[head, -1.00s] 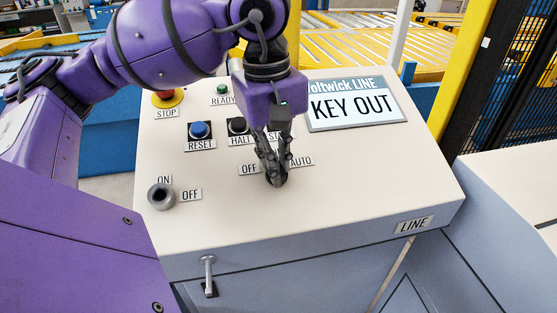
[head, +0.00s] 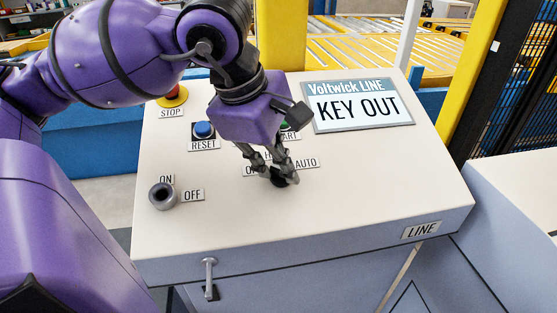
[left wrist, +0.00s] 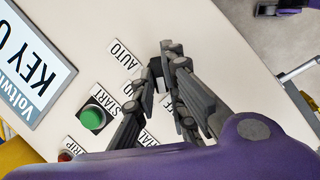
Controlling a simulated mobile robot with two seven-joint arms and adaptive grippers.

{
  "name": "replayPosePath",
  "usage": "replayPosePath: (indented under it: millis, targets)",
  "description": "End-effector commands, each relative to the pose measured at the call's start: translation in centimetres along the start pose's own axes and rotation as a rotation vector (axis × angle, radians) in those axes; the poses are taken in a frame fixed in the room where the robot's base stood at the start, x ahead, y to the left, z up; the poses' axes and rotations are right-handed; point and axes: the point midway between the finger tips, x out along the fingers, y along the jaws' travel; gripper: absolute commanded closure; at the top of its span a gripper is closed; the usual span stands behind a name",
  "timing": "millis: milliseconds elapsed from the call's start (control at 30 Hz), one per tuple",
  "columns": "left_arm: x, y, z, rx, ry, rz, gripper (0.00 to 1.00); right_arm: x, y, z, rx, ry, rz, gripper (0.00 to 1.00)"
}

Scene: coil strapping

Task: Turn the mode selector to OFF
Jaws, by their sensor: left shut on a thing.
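The mode selector (head: 279,182) is a small black knob on the sloping cream panel, among the OFF label (head: 250,170), the AUTO label (head: 306,162) and a third label mostly hidden by my fingers. My left gripper (head: 277,177) is shut on the knob, with its fingers on either side. The fingertips also meet around the dark knob in the left wrist view (left wrist: 163,73). The fingers cover most of the knob, so I cannot tell which label it points to.
The panel also holds a red STOP button (head: 172,95), a blue RESET button (head: 203,130), a green START button (left wrist: 92,117) and a key switch (head: 162,196) at the left. A display (head: 358,105) reads KEY OUT. The panel's front right is clear.

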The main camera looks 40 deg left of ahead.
Motion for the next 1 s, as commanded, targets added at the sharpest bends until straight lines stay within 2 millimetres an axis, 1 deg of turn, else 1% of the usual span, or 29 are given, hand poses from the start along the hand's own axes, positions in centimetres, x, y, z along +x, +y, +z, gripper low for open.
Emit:
replayPosePath:
  millis: [267, 667, 700, 800, 833, 1000]
  targets:
    - [-0.02, -0.03, 0.02, -0.054, -0.001, 0.022, 1.0, 0.04, 0.0, 0.26, 0.0, -0.004, 0.0, 0.6]
    - [-0.02, -0.01, 0.01, -0.06, 0.0, 0.024, 1.0, -0.08, 0.0, -0.3, 0.0, 0.005, 0.0, 0.6]
    - [-0.02, -0.01, 0.01, -0.059, 0.0, 0.024, 0.84, -0.08, 0.0, -0.32, 0.0, 0.005, 0.0, 0.6]
    - [-0.02, -0.01, 0.01, -0.059, 0.0, 0.024, 0.71, -0.09, 0.0, -0.31, 0.0, 0.005, 0.0, 0.6]
    - [-0.02, -0.01, 0.01, -0.059, 0.0, 0.024, 0.7, -0.09, 0.0, -0.31, 0.0, 0.005, 0.0, 0.6]
    - [-0.01, -0.03, 0.0, -0.058, 0.0, 0.024, 0.7, -0.08, -0.01, -0.24, 0.0, 0.004, 0.0, 0.6]
